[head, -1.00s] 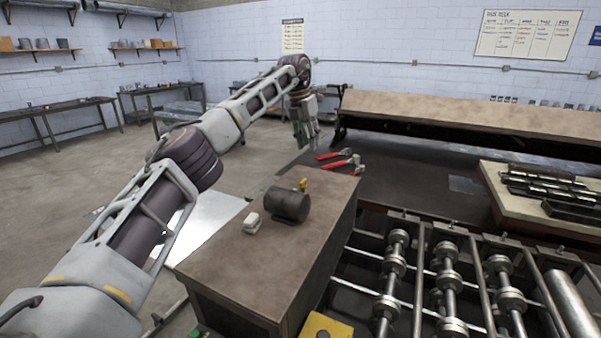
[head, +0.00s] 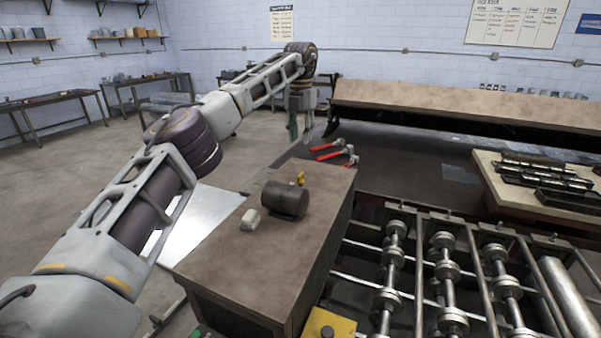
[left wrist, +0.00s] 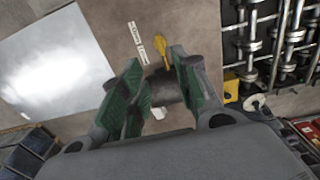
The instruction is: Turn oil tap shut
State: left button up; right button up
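The oil tap is a small yellow handle (head: 300,178) at the end of a dark cylindrical can (head: 286,199), which lies on the brown cabinet top (head: 235,245). In the left wrist view the yellow handle (left wrist: 163,55) shows beyond the fingertips, and the dark can (left wrist: 165,88) is partly hidden behind the fingers. My left gripper (head: 305,132) hangs pointing down behind the can, above the far end of the cabinet. Its green-padded fingers (left wrist: 155,75) are apart with nothing between them in the left wrist view. My right gripper is in neither view.
A white block (head: 251,219) sits left of the can. Red-handled tools (head: 334,151) lie on the dark bench behind. A roller machine (head: 450,275) stands on the right, with a yellow box (head: 330,324) at the front. A bare metal sheet (head: 195,227) lies to the left.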

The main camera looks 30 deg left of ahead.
aim_at(301, 174)
pick_arm(q)
notch_tip(301, 174, down, 12)
jog(key=shift+f+p, duration=0.1)
jog(key=shift+p, duration=0.85)
jog(key=shift+f, duration=0.65)
jog(key=shift+c, duration=0.5)
jog(key=c, duration=0.5)
grip_shut()
